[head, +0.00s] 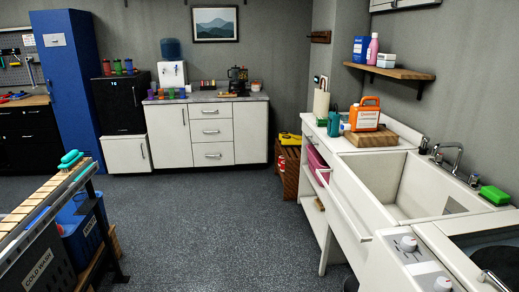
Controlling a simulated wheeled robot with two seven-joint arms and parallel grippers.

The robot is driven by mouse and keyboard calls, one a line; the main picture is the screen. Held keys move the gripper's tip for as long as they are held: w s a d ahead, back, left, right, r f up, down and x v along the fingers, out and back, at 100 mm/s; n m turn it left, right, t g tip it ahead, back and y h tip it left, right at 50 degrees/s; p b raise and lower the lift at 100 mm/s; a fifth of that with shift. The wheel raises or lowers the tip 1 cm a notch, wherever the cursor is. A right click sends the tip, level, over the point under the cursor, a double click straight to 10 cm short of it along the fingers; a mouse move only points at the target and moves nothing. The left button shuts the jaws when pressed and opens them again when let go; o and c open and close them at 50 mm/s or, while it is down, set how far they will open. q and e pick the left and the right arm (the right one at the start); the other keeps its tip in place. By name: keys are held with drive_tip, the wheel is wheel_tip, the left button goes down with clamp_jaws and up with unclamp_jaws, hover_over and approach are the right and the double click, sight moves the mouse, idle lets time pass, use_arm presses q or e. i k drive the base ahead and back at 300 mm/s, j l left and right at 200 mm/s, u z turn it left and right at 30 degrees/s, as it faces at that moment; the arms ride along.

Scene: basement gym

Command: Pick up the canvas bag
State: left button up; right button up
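I cannot make out a canvas bag anywhere in the head view. Neither of my grippers is in the picture. A pink item (318,166) sits in the open space under the right-hand counter, partly hidden by the counter's front. A brown slatted crate (291,177) stands on the floor at the counter's far end, with red and yellow items in and on it.
A white sink (408,188) lines the right side, with an orange jug (364,116) on its counter. A dark bench with a slatted wooden top (38,200) and a blue bin (80,232) stand at left. White cabinets (168,136) line the back. The grey floor (205,220) between is clear.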

sight(322, 97)
drive_tip(key=i+j, duration=0.15)
drive_tip(key=i, duration=0.85)
drive_tip(key=i+j+u, duration=0.1)
drive_tip(key=i, duration=0.85)
